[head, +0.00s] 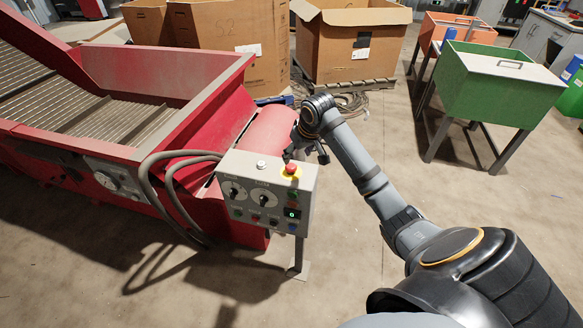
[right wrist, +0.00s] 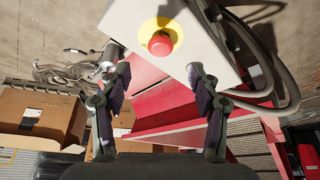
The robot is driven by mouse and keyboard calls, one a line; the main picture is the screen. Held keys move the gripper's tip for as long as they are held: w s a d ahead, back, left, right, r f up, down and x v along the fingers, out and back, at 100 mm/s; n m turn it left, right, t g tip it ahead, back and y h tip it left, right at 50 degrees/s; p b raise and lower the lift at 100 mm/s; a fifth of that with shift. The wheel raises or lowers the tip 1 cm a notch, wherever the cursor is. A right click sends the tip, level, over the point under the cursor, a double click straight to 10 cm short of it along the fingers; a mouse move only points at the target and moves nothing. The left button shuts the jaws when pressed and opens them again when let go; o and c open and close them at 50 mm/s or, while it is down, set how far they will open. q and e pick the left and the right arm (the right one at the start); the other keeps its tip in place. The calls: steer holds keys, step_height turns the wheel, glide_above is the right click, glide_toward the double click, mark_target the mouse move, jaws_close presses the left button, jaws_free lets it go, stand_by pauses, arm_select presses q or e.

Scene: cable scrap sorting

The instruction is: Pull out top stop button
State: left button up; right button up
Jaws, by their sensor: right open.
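The top stop button (head: 291,168) is a red mushroom knob on a yellow disc, on top of the grey control box (head: 245,181). It also shows in the right wrist view (right wrist: 160,43), upper middle, with its yellow ring around it. My right gripper (head: 311,153) is just behind and to the right of the button in the head view. In the right wrist view its two fingers (right wrist: 157,80) are spread apart with nothing between them, and the button appears beyond the gap between the fingertips. My left gripper is not in view.
The box stands on a post beside the red conveyor machine (head: 235,105). Thick grey cables (head: 172,190) loop from its left side. Cardboard boxes (head: 350,50) and a green bin on legs (head: 490,90) stand farther back. The floor in front is clear.

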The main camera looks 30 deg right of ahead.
mark_target(292, 167)
steer(key=x, duration=0.9)
steer(key=shift+w+f+b, duration=0.1)
steer(key=shift+f+b, duration=0.2)
steer(key=shift+f, duration=0.1)
steer(key=shift+a, duration=0.1)
jaws_close()
